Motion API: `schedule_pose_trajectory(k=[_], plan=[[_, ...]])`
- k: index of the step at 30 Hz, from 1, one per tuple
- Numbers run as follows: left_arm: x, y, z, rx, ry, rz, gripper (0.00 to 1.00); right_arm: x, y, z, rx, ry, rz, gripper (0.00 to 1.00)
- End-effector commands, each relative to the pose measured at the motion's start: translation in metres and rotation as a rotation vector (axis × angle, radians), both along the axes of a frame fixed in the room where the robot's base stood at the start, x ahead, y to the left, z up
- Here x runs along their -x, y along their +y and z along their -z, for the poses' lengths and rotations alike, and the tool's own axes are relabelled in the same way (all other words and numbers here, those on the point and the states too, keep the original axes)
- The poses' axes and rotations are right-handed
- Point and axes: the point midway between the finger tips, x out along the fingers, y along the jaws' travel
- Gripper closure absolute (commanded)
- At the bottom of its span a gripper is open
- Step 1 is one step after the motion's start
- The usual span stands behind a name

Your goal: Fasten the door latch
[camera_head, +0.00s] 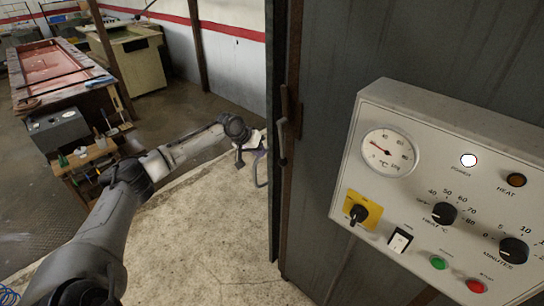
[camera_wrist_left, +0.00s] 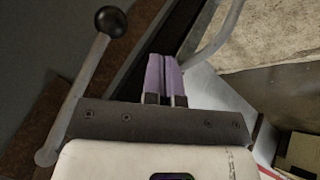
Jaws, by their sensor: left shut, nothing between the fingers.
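The door latch is a grey lever (camera_head: 282,138) on the brown upright by the dark door edge in the head view. In the left wrist view the lever (camera_wrist_left: 76,90) runs slanted, with a black ball knob (camera_wrist_left: 111,21) at its upper end and its round pivot at the lower left. My left gripper (camera_head: 260,172) is just left of the door edge in the head view. Its purple fingers (camera_wrist_left: 164,75) are together and empty, to the right of the lever and apart from it. A curved grey handle (camera_wrist_left: 215,38) shows beyond the fingertips. My right gripper is out of view.
A control box (camera_head: 440,190) with a gauge, knobs and buttons juts out on the right. The dark door panel (camera_head: 272,95) stands nearly edge-on beside the left gripper. Concrete floor (camera_head: 215,235) is clear to the left; a workbench (camera_head: 90,160) stands farther off.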

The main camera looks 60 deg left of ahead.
Motion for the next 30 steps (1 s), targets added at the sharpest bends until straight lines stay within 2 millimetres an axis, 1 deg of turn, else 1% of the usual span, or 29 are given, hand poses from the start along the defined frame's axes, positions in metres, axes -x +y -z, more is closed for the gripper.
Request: schedule_pose_trajectory(k=[2, 6, 12, 30], plan=[[-0.009, -0.003, 0.011, 0.004, -0.001, 0.0, 1.0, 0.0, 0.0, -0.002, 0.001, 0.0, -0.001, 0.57], [-0.021, -0.016, 0.013, 0.001, -0.002, 0.003, 1.0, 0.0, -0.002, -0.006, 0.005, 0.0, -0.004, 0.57], [-0.031, -0.027, 0.017, 0.0, -0.001, 0.001, 1.0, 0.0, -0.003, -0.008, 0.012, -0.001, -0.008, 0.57], [-0.036, -0.033, 0.019, 0.006, -0.001, 0.003, 1.0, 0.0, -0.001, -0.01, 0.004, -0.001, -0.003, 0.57]])
